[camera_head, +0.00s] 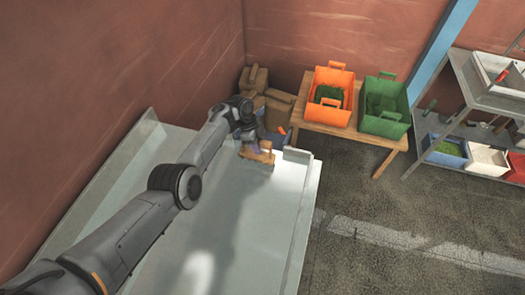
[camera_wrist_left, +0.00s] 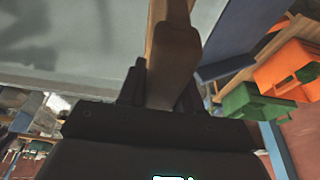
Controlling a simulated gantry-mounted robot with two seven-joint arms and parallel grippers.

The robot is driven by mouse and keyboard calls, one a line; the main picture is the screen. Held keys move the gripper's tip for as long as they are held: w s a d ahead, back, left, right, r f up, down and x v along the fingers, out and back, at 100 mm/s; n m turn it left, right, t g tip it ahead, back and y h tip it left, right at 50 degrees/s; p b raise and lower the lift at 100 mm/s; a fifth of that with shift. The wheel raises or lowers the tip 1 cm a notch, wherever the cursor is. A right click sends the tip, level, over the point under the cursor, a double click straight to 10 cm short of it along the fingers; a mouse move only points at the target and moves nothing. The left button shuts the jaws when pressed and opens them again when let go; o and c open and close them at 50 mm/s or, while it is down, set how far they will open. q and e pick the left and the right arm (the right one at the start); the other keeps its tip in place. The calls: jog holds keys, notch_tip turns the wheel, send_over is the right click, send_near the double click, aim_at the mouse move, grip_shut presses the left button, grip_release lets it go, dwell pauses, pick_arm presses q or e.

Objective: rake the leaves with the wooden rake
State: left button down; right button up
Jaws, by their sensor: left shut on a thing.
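My left gripper (camera_head: 247,132) is over the far end of the pale grey metal surface and is shut on the wooden rake. The rake's wooden part (camera_head: 258,153) shows just below the gripper, over the surface near its far edge. In the left wrist view, the rake's brown handle (camera_wrist_left: 172,50) runs up from between the two dark fingers (camera_wrist_left: 160,90). I cannot tell whether the rake touches the surface. No loose leaves can be made out on the surface. My right gripper is not in view.
The grey surface (camera_head: 235,240) has raised side walls and looks bare. Beyond its far edge stand brown sacks (camera_head: 277,108) and a wooden table (camera_head: 350,136) with an orange crate (camera_head: 333,75) and a green crate (camera_head: 385,92), both holding green stuff. A metal shelf stands right.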

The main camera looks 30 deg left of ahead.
pick_arm(q)
jog(key=shift+w+a, duration=0.3)
jog(key=shift+w, duration=0.25)
jog(key=shift+w+r+p, duration=0.2)
jog(key=shift+r+p, duration=0.85)
jog(key=shift+r, duration=0.15)
jog(key=shift+s+d+r+p, duration=0.1)
jog(key=shift+s+r+p, duration=0.2)
jog(key=shift+r+p, duration=1.75)
jog(key=shift+p, duration=0.15)
